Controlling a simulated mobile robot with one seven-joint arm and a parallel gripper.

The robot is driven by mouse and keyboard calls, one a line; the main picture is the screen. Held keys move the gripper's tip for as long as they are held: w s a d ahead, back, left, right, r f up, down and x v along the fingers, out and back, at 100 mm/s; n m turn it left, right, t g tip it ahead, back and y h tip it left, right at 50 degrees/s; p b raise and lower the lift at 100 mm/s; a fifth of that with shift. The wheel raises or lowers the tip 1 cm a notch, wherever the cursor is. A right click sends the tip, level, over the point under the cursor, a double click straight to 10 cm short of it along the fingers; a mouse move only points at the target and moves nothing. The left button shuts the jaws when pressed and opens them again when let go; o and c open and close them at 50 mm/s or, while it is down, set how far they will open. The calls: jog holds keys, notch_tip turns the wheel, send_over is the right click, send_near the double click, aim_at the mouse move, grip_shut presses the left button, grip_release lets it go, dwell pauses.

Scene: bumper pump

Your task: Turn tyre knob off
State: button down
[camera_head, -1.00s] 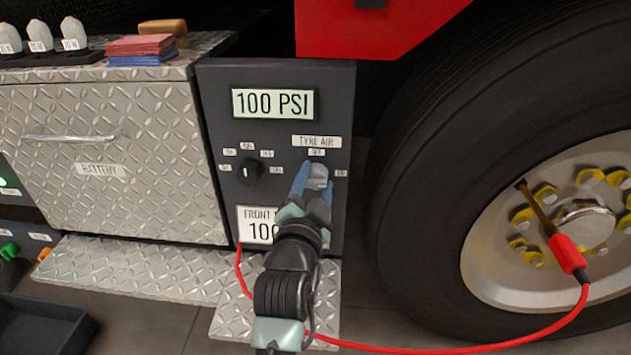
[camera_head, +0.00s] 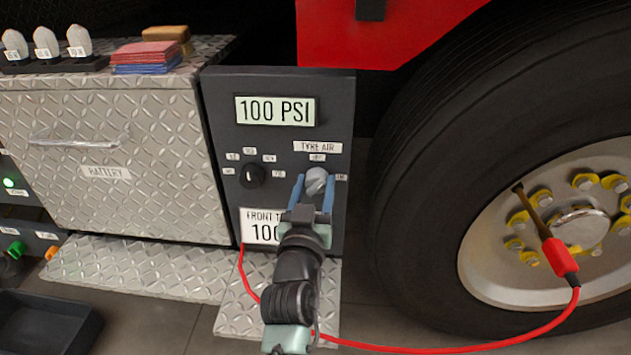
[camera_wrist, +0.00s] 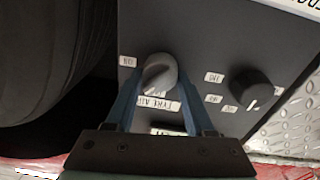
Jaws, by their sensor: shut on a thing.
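The grey tyre knob (camera_head: 316,180) sits on the dark panel under the TYRE AIR label (camera_head: 318,147). A small label above it, hard to read here, appears to be OFF, and another lies to its right. My gripper (camera_head: 313,186) is in front of the panel with its blue fingers on either side of the knob, shut on it. In the wrist view the knob (camera_wrist: 159,72) is seen upside down between the fingers (camera_wrist: 157,82). Its raised ridge is tilted, with a pale mark towards the lower left, between the ON label and the label below.
A black selector knob (camera_head: 253,176) is left of the tyre knob. The display (camera_head: 275,111) above reads 100 PSI. A red hose (camera_head: 455,350) runs from below the panel to the wheel (camera_head: 575,225) at right. A diamond-plate step (camera_head: 150,268) lies below.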

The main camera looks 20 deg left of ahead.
jog(key=n+p, duration=0.2)
jog(key=n, duration=0.3)
jog(key=shift+a+y, duration=0.1)
jog(key=shift+y, duration=0.3)
jog(key=shift+f+n+p, duration=0.15)
jog(key=shift+n+p, duration=0.5)
jog(key=shift+n, duration=1.45)
jog(key=shift+c, duration=1.4)
grip_release()
jog(key=p+v, duration=0.1)
jog(key=v, duration=1.2)
